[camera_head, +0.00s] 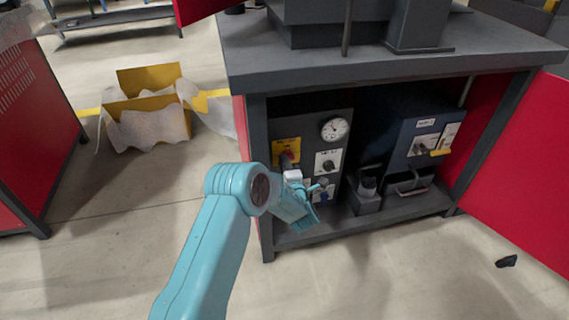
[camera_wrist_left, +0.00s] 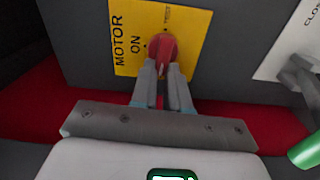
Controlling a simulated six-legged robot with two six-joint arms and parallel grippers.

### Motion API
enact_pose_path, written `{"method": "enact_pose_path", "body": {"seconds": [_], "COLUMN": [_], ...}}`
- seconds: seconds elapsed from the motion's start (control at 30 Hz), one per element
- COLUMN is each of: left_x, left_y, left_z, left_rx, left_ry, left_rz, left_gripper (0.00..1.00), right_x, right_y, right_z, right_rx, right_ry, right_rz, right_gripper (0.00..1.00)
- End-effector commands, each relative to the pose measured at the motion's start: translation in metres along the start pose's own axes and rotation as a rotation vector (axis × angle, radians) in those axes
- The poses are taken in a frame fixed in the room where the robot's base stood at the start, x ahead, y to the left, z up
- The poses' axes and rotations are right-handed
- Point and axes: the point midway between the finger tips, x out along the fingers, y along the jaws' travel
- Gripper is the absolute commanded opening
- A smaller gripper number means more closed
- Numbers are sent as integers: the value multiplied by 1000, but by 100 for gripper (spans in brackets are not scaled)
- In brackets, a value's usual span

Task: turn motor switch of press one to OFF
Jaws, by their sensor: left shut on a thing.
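The motor switch is a red knob (camera_wrist_left: 162,48) on a yellow plate (camera_wrist_left: 130,55) in the left wrist view. The words MOTOR and ON show on the plate, left of the knob. In the head view the yellow plate (camera_head: 287,144) is at the upper left of the dark panel inside the cabinet. My left gripper (camera_wrist_left: 164,72) is shut on the knob, with one finger on each side of its grip. The fingers partly cover the knob. The OFF mark cannot be made out. My right gripper is in neither view.
A gauge (camera_head: 334,129) and more switches sit on the panel beside the plate. A blue unit (camera_head: 412,130) stands right of it. The cabinet's red door (camera_head: 530,180) is open at the right. A yellow bin (camera_head: 150,82) stands on the floor at the left.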

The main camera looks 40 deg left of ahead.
Motion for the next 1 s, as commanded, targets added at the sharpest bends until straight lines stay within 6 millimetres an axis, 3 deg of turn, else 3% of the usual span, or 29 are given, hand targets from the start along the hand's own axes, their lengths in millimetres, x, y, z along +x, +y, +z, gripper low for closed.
{"method": "enact_pose_path", "body": {"seconds": [0.73, 0.77, 0.8, 1.0], "left_x": [-2, -2, -2, -1], "left_y": [-4, -4, -4, -3], "left_z": [2, 2, 2, 1], "left_rx": [-77, -77, -77, -77], "left_ry": [-5, -5, -4, -2], "left_rz": [-5, -5, -5, -2], "left_gripper": [0, 25, 38, 40], "right_x": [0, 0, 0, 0], "right_y": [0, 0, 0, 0], "right_z": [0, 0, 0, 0], "right_rx": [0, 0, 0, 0], "right_ry": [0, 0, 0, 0], "right_rz": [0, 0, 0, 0], "right_gripper": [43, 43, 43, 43]}}
